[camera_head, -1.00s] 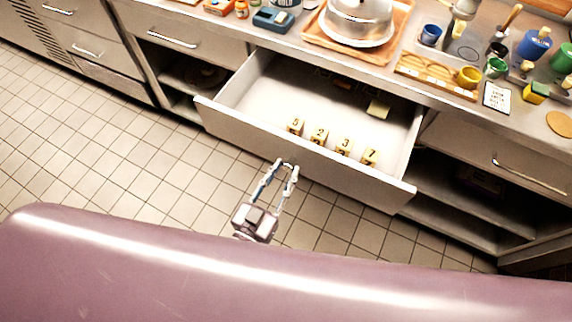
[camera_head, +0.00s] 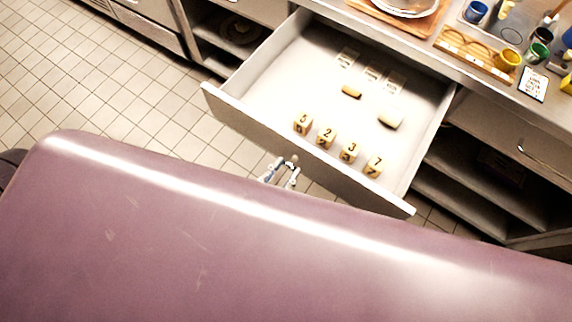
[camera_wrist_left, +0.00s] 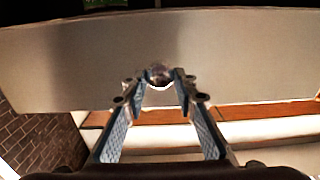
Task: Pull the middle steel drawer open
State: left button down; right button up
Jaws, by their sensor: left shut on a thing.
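The middle steel drawer (camera_head: 236,114) is pulled far out from the counter, with its pale interior showing. Inside, near its front, stand several numbered wooden blocks (camera_head: 326,137) marked 5, 2, 3 and 7. My left gripper (camera_head: 285,163) is at the middle of the drawer front, its fingers shut on the drawer handle. In the left wrist view the fingers close around the handle (camera_wrist_left: 159,74) against the steel drawer front (camera_wrist_left: 60,60). My purple body hides the rest of the left arm in the head view. My right gripper is not in view.
The counter above holds a wooden tray (camera_head: 475,52) and several cups. Open shelves flank the drawer. Tiled floor (camera_head: 110,90) is clear at left.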

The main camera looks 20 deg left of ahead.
pick_arm(q)
jog(key=shift+s+a, duration=0.1)
jog(key=shift+a, duration=0.05)
jog(key=c, duration=1.5)
grip_release()
jog(key=shift+s, duration=0.1)
jog(key=shift+c, duration=0.2)
jog(key=v, duration=1.2)
jog(key=shift+a+r, duration=0.1)
jog(key=shift+a, duration=0.05)
jog(key=s+a+f+g+y, duration=0.15)
jog(key=f+g, duration=0.25)
jog(key=f, duration=0.8)
jog(key=a+f+g+y, duration=0.1)
jog(key=a+f+g, duration=0.15)
jog(key=f, duration=1.05)
jog(key=s+a+f+g+y, duration=0.1)
jog(key=s+a+f+g, duration=0.2)
jog(key=s+f+g, duration=0.2)
jog(key=s+a+f+n+g+y, duration=0.1)
jog(key=s+a+f+g+y, duration=0.1)
jog(key=s+f, duration=0.5)
notch_tip(320, 180, down, 4)
jog(key=a+g, duration=0.1)
jog(key=g, duration=0.1)
jog(key=shift+s+a+f+g, duration=0.2)
jog(key=shift+g, duration=0.15)
